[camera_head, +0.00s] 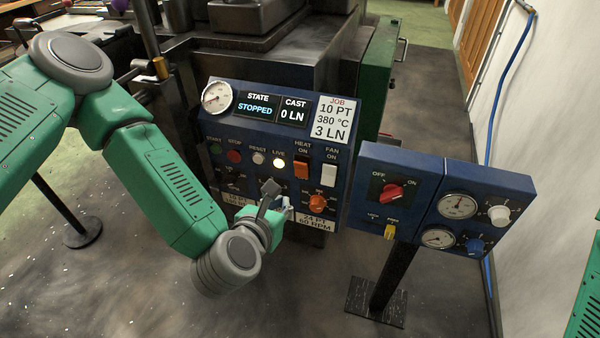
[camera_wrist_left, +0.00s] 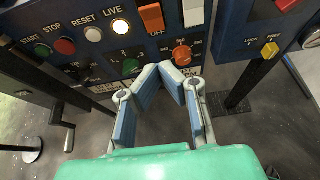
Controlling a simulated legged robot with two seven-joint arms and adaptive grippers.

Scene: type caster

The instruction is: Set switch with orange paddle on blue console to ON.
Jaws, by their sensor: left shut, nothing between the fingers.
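The blue console (camera_head: 222,160) stands ahead, with its sloped panel facing me. The orange paddle (camera_head: 301,169) sits under the HEAT ON label, left of a white FAN paddle (camera_head: 329,175). Its tilt is hard to judge. In the left wrist view the orange paddle (camera_wrist_left: 151,17) is at the top, with OFF printed below it. My left gripper (camera_head: 273,194) is in front of the lower panel, below the orange paddle and apart from it. My right gripper is out of view.
Green and orange knobs are close by; the orange knob (camera_head: 323,203) is just right of my left gripper. A separate blue box with a red rotary switch (camera_head: 392,192) and gauges stands on a post to the right. Open floor lies in front.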

